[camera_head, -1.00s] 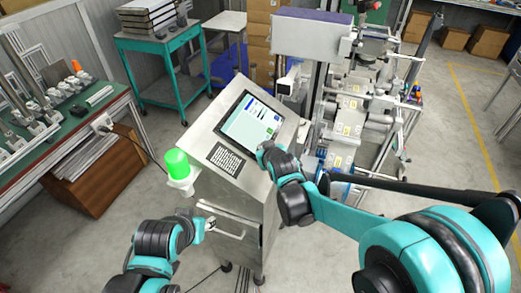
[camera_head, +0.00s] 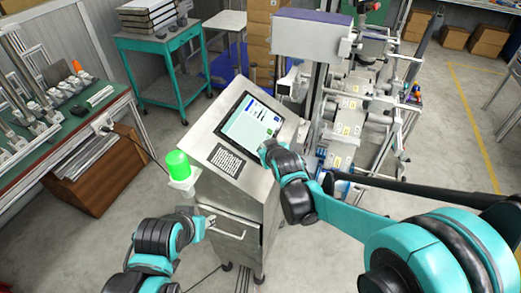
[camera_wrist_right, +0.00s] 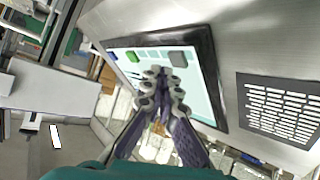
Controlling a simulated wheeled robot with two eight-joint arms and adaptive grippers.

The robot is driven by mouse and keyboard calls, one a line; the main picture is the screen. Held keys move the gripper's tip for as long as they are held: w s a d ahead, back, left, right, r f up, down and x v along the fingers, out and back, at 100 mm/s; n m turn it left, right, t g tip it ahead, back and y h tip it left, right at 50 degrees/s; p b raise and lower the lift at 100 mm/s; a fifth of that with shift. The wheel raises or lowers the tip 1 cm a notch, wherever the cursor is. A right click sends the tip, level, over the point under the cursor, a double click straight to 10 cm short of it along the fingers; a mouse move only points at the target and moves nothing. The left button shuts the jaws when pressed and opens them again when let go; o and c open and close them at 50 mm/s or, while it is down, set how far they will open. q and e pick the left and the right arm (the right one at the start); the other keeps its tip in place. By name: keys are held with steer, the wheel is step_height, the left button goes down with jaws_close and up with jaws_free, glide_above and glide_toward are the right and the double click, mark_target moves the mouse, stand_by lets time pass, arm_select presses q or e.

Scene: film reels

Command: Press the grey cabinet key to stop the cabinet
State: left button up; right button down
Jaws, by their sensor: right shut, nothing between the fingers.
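The steel cabinet (camera_head: 217,190) stands in the middle of the head view, its tilted touch screen (camera_head: 247,118) facing up. In the right wrist view the screen (camera_wrist_right: 205,98) carries a dark grey key (camera_wrist_right: 178,59), green keys (camera_wrist_right: 131,56) and a blue key. My right gripper (camera_head: 266,147) is at the screen's lower right edge; in the wrist view its shut, empty fingers (camera_wrist_right: 163,76) are over the screen, just below the grey key. I cannot tell whether they touch it. My left gripper (camera_head: 208,221) is beside the cabinet's front handle; its jaws are too small to read.
A lit green lamp (camera_head: 178,165) sticks out at the cabinet's left. A black slotted vent plate (camera_head: 227,160) lies below the screen. A roller machine (camera_head: 350,110) stands close on the right. A green-topped workbench (camera_head: 60,135) is at the left.

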steer(key=r+p, duration=0.1)
steer(key=d+r+p, duration=0.1)
steer(key=r, duration=0.1)
steer(key=d+r+p, duration=0.1)
steer(key=shift+s+d+r, duration=0.15)
steer(key=shift+s+d, duration=0.05)
steer(key=shift+s, duration=0.2)
stand_by(0.6)
